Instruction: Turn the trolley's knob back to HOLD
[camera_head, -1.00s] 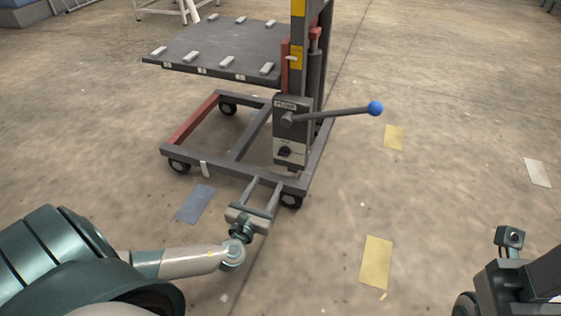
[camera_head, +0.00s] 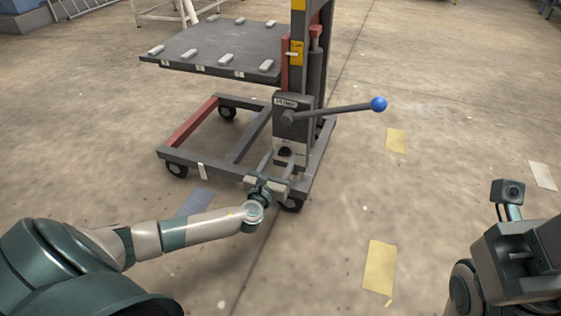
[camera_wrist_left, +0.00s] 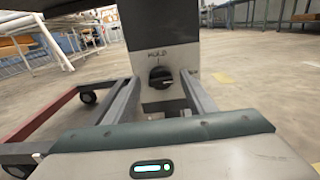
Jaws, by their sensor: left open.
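The trolley (camera_head: 215,50) stands with a grey control box on its mast. On the box's pale lower plate is a dark round knob (camera_head: 285,151). In the left wrist view the knob (camera_wrist_left: 160,77) sits under the word HOLD, its grip bar lying roughly sideways; I cannot clearly read its pointer. My left gripper (camera_head: 281,162) is open just in front of the plate. In the left wrist view its two fingers reach forward on either side of the knob, with a gap visible. Part of my right arm shows at the right edge; its fingers do not.
A lever with a blue ball end (camera_head: 378,104) sticks out to the right above the knob. The trolley's base frame (camera_head: 190,135) and wheels lie low around my left gripper.

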